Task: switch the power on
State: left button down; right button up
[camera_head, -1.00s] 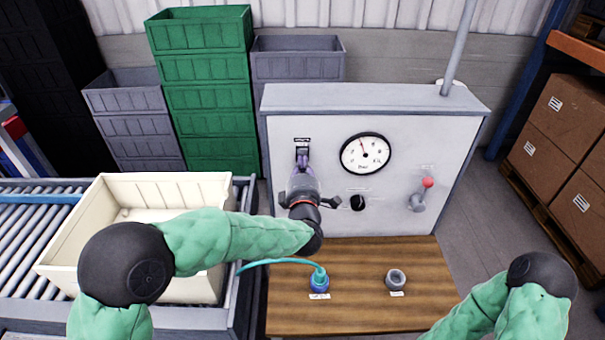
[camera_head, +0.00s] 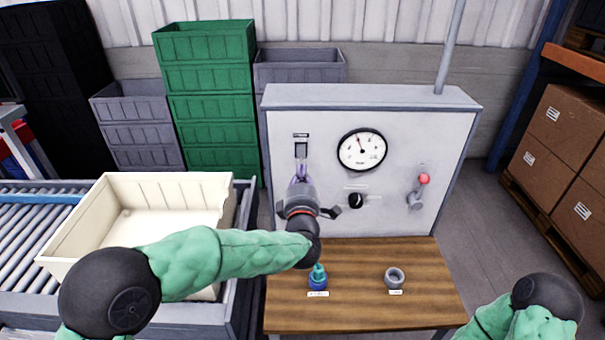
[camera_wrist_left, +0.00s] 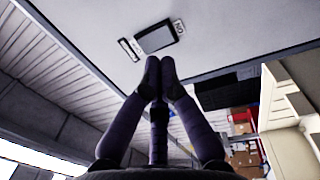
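The power switch (camera_head: 301,151) is a small dark-framed rocker under a label at the upper left of the grey panel (camera_head: 400,135). It also shows in the left wrist view (camera_wrist_left: 157,38), with an "ON" label (camera_wrist_left: 179,27) beside it. I cannot tell which way the rocker is tipped. My left gripper (camera_head: 301,180) is just below the switch in the head view. In the left wrist view its fingers (camera_wrist_left: 160,75) are together, with nothing seen between them, and the tips appear a little short of the switch. My right gripper is out of view; only part of that arm shows.
The panel also carries a round gauge (camera_head: 362,150), a black knob (camera_head: 356,200) and a red-tipped lever (camera_head: 419,188). A blue connector (camera_head: 318,282) and a grey ring-shaped socket (camera_head: 395,277) are on the wooden table (camera_head: 360,313). A cream crate (camera_head: 75,232) stands at left.

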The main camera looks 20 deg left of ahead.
pick_arm(q)
jog(key=p+v, duration=0.1)
jog(key=v, duration=0.7)
jog(key=shift+s, duration=0.25)
jog(key=shift+f, duration=0.1)
